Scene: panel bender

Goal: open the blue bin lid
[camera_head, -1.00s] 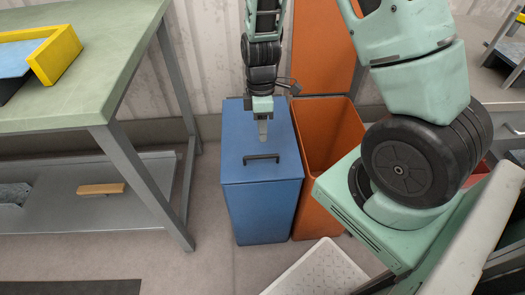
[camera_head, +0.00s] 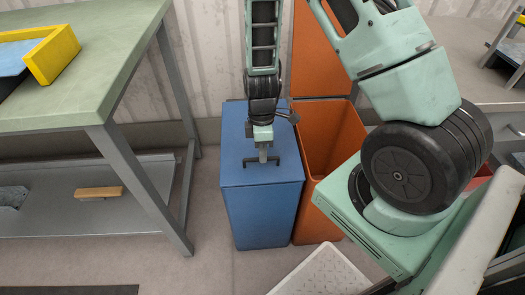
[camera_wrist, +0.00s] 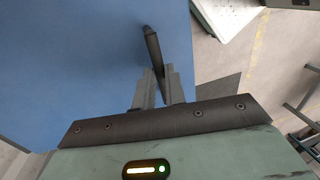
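The blue bin (camera_head: 262,212) stands on the floor with its flat blue lid (camera_head: 240,172) closed. A dark bar handle (camera_head: 249,164) sits on the lid near its front edge. My gripper (camera_head: 263,158) points down over the handle, with its fingertips at the middle of the bar. In the wrist view, my gripper's two grey fingers (camera_wrist: 160,85) are apart, with the handle (camera_wrist: 152,48) running in between them. Whether they touch the bar is not clear. The lid fills the left of that view (camera_wrist: 70,60).
An orange bin (camera_head: 314,200) with its lid (camera_head: 322,60) raised stands directly right of the blue bin. A green-topped workbench (camera_head: 85,95) stands to the left, with a metal leg near the bin. A white tray-like panel (camera_head: 320,272) is in front. Some floor is free before the bin.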

